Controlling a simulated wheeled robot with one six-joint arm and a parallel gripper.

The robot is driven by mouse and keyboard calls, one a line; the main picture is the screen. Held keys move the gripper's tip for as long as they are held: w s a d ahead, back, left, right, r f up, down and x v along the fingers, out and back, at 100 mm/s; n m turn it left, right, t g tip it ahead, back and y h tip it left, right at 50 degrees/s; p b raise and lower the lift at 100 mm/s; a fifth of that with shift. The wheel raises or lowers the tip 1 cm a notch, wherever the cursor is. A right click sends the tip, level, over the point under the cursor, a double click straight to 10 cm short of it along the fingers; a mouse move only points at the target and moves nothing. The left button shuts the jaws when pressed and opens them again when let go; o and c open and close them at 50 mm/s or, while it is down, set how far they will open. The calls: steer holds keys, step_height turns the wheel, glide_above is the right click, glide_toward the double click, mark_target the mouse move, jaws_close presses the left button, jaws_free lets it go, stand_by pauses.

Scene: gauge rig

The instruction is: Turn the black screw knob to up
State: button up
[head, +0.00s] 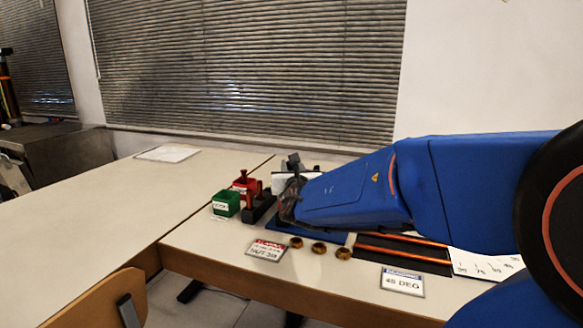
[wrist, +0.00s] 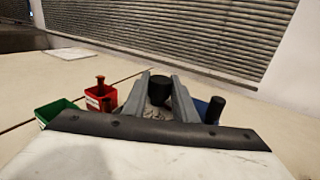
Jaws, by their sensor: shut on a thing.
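The black screw knob (wrist: 160,92) is between the two grey fingers of my gripper (wrist: 161,78) in the wrist view. The fingers are shut on it, one on each side. The knob's round dark top shows; its lower part and any pointer mark are hidden. In the head view my gripper (head: 292,164) is over the rig at the back of the near table, and the knob cannot be made out there. A second black cylinder (wrist: 215,110) stands just right of the fingers in the wrist view.
A green bin (head: 226,203) and a red bin (head: 243,187) stand left of the rig. A dark stand (head: 259,208) is beside them. Several brass nuts (head: 319,248), a "NUT" sign (head: 267,250) and a "45 DEG" sign (head: 403,281) lie in front. The left table is mostly clear.

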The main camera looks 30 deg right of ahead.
steer(key=shift+r+n+y, duration=0.1)
steer(key=shift+n+y, duration=0.2)
steer(key=shift+y, duration=0.1)
stand_by(0.3)
steer(key=o, duration=1)
steer(key=shift+o, duration=0.2)
